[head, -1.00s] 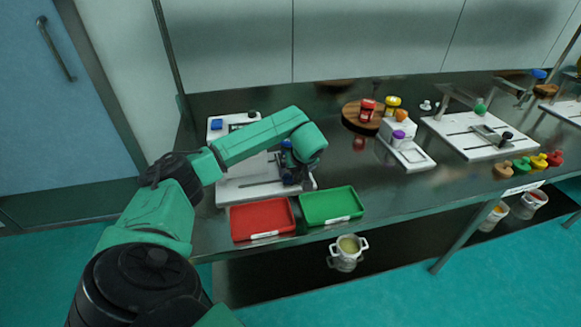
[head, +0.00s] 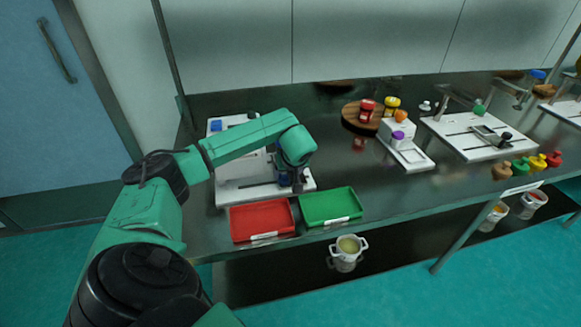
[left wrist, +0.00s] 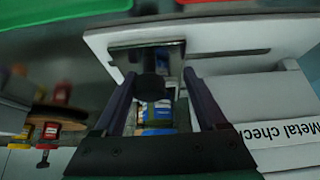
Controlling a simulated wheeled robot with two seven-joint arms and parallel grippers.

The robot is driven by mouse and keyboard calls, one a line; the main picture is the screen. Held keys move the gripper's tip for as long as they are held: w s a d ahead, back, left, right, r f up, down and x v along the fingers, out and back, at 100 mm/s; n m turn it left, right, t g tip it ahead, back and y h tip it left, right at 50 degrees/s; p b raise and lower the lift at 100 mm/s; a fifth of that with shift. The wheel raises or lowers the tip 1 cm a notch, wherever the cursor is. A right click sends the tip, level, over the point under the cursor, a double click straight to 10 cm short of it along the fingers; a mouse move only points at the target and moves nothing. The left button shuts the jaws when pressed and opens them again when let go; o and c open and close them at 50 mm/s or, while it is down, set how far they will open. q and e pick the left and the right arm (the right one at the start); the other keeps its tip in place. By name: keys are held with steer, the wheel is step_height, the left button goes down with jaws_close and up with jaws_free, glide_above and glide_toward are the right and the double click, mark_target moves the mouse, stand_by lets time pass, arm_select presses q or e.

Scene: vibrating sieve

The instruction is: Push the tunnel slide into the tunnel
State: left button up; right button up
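The metal checker is a white unit with a white base plate (head: 235,192) at the left of the bench. Its printed label (left wrist: 285,133) shows in the left wrist view. In that view a shiny metal slide (left wrist: 150,56) with a dark round knob (left wrist: 152,88) sits at the base plate. My left gripper (head: 291,183) is low over the right part of the unit, partly hidden by my arm. In the left wrist view its fingers (left wrist: 158,80) stand apart on either side of the knob, with visible gaps. The tunnel opening is hidden. My right gripper is out of view.
A red tray (head: 262,236) and a green tray (head: 330,220) lie in front of the unit. A round wooden board (head: 352,123) with jars and a white device (head: 410,158) stand to the right. The bench between is clear.

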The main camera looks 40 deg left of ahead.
arm_select(q)
steer(key=shift+s+a+p, duration=0.1)
steer(key=shift+s+a, duration=1)
steer(key=shift+s, duration=0.5)
steer(key=shift+s+a+p, duration=0.15)
steer(key=shift+s+a, duration=0.9)
steer(key=shift+s, duration=0.5)
steer(key=shift+s+a+p, duration=0.1)
steer(key=shift+s+a, duration=1)
steer(key=shift+s, duration=0.5)
steer(key=o, duration=0.5)
steer(key=p+v, duration=0.6)
steer(key=v, duration=0.3)
steer(key=shift+w, duration=0.1)
